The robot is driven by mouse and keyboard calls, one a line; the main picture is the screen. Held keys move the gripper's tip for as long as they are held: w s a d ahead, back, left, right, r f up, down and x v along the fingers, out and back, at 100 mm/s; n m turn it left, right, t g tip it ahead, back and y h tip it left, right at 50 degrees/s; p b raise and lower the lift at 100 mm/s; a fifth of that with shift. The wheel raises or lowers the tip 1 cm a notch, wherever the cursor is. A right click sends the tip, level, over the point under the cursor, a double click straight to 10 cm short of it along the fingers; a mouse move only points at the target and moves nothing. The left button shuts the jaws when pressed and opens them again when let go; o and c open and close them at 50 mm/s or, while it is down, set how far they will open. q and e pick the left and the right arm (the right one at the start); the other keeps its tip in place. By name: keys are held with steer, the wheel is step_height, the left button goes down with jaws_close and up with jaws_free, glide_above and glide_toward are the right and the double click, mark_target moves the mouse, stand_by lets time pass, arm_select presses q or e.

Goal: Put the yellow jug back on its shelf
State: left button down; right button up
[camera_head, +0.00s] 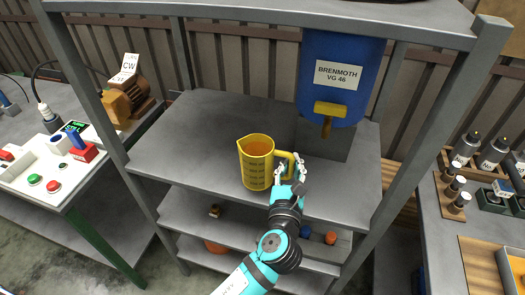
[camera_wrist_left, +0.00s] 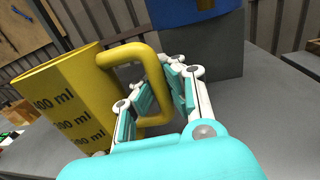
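The yellow jug (camera_head: 256,164) stands upright on the grey upper shelf board (camera_head: 205,120), with orange liquid inside and measuring marks on its side. Its handle (camera_head: 287,155) points right. My left gripper (camera_head: 290,172) is at the handle. In the left wrist view the jug (camera_wrist_left: 62,100) fills the left side, and the fingers of my gripper (camera_wrist_left: 160,92) lie on both sides of the handle and look closed on it. The pad contact is partly hidden. My right gripper is not in view.
A blue tank (camera_head: 342,85) labelled BRENMOTH VG 46 with a yellow tap stands behind right, on a grey block. Shelf posts rise at both sides. Lower boards (camera_head: 180,205) hold small items. Side tables carry a control box (camera_head: 50,170) and bottles (camera_head: 465,150). The board left of the jug is clear.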

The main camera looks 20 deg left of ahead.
mark_target(261, 184)
arm_select(q)
steer(key=shift+w+a+f+p, duration=0.15)
steer(key=shift+w+a+f, duration=0.6)
steer(key=shift+w+a, duration=0.5)
steer(key=shift+w+a+f+p, duration=0.1)
steer(key=shift+w+a+f, duration=0.6)
steer(key=shift+w+a, duration=0.5)
steer(key=shift+w+a+f+p, duration=0.15)
steer(key=shift+w+a+f, duration=0.6)
steer(key=shift+w+a, duration=0.5)
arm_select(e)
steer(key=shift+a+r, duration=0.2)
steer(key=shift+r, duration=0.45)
arm_select(q)
steer(key=shift+f, duration=0.15)
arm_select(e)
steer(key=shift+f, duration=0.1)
arm_select(q)
steer(key=c, duration=1.5)
jaws_free()
steer(key=shift+s, duration=0.1)
